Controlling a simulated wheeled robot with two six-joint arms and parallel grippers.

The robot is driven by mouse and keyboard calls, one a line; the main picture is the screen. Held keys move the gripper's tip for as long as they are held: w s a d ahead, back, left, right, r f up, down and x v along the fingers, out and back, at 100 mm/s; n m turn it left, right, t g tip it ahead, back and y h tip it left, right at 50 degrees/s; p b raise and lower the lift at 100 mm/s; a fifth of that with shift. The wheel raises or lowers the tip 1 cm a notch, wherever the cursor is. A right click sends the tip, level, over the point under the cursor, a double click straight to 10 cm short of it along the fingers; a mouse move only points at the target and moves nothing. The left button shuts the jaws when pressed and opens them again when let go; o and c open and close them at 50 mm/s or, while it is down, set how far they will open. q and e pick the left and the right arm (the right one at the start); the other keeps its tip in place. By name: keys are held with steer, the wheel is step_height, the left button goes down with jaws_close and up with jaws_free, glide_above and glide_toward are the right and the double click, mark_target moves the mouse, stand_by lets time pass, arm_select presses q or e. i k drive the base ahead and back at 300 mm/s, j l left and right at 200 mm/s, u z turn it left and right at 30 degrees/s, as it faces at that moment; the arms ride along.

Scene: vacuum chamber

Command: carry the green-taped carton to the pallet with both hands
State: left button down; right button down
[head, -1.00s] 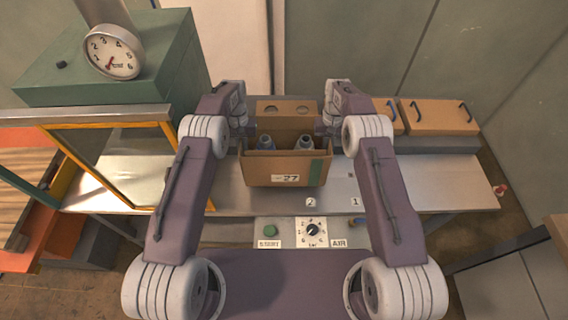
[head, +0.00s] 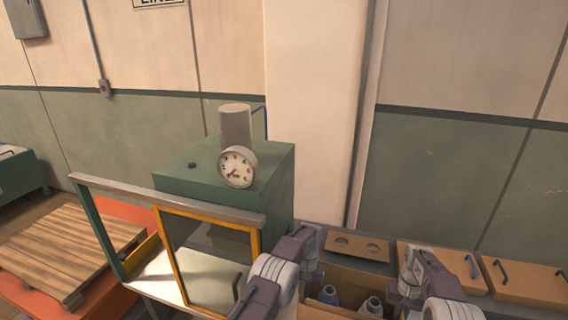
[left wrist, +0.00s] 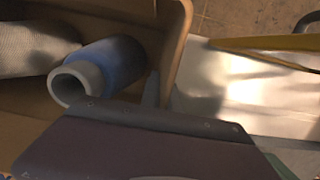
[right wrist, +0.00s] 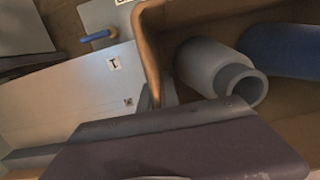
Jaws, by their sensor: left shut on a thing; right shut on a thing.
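The brown carton (head: 345,276) is at the bottom of the head view, cut off by the frame, with two bottles inside. Its green tape is out of sight now. My left gripper (head: 314,276) is shut on the carton's left wall, also seen in the left wrist view (left wrist: 176,45). My right gripper (head: 407,286) is shut on the right wall, which shows in the right wrist view (right wrist: 148,50). I cannot tell whether the carton touches the bench. The wooden pallet (head: 70,245) lies at the left on an orange base, with bare slats.
Behind the carton is a board with two holes (head: 357,245).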

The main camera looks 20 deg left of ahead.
mark_target(65, 240)
steer(key=k+j+z, duration=0.1)
steer(key=k+z, duration=0.15)
steer(key=k, duration=1)
steer(key=k+j, duration=0.2)
steer(key=j, duration=0.15)
steer(key=j+u, duration=0.15)
steer(key=j, duration=0.3)
steer(key=i+j+u, duration=0.1)
steer(key=j, duration=0.35)
steer(key=i+j+u, duration=0.15)
steer(key=j, duration=0.3)
steer(key=i+j+u, duration=0.15)
steer(key=j, duration=0.3)
steer(key=i+j+u, duration=0.1)
steer(key=j, duration=0.3)
steer(key=i+j+u, duration=0.15)
steer(key=j, duration=0.25)
steer(key=i+j+u, duration=0.1)
steer(key=j, duration=0.3)
steer(key=i+j+u, duration=0.15)
steer(key=i+j, duration=0.35)
steer(key=j, duration=0.15)
steer(key=i+j+z, duration=0.1)
steer(key=i+j, duration=0.35)
steer(key=j, duration=0.25)
steer(key=i+j+z, duration=0.1)
steer(key=j, duration=0.25)
steer(key=i+j, duration=0.3)
steer(key=j+z, duration=0.05)
